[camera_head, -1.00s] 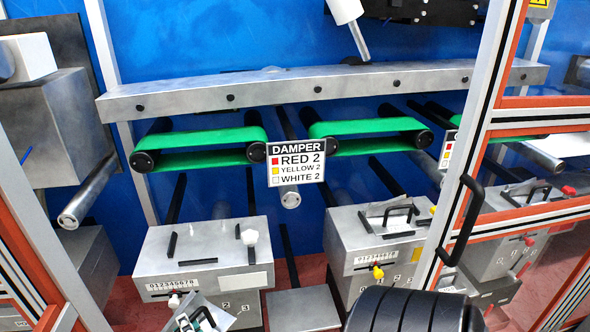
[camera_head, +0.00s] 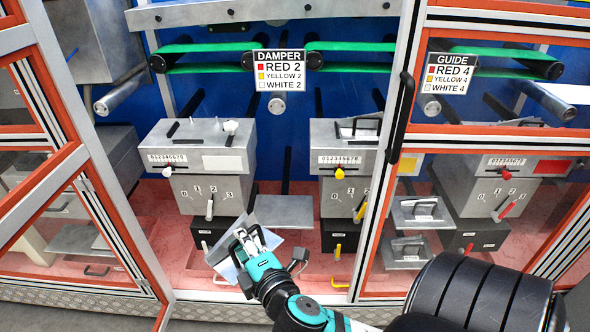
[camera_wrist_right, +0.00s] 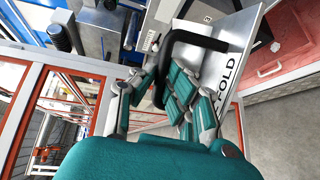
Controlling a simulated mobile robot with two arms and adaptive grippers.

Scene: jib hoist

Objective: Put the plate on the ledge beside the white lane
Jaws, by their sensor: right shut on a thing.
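The plate (camera_head: 222,266) is a thin silver sheet with a black handle; the right wrist view shows the plate (camera_wrist_right: 243,28) with FOLD lettering. My right gripper (camera_head: 248,240) is shut on the handle (camera_wrist_right: 196,40). It holds the plate tilted in front of the lower black box of the white lane (camera_head: 210,160), the left box with white knobs. The grey ledge (camera_head: 284,213) is flat and bare, just right of that lane, behind and slightly above the gripper. The plate is apart from the ledge. My left gripper is out of view.
The yellow-knobbed box (camera_head: 342,160) stands right of the ledge. An orange-framed door (camera_head: 122,225) is at left, and an upright post with a black handle (camera_head: 401,118) at right. Two silver plates with handles (camera_head: 410,250) sit near the red lane. The DAMPER sign (camera_head: 288,70) hangs above.

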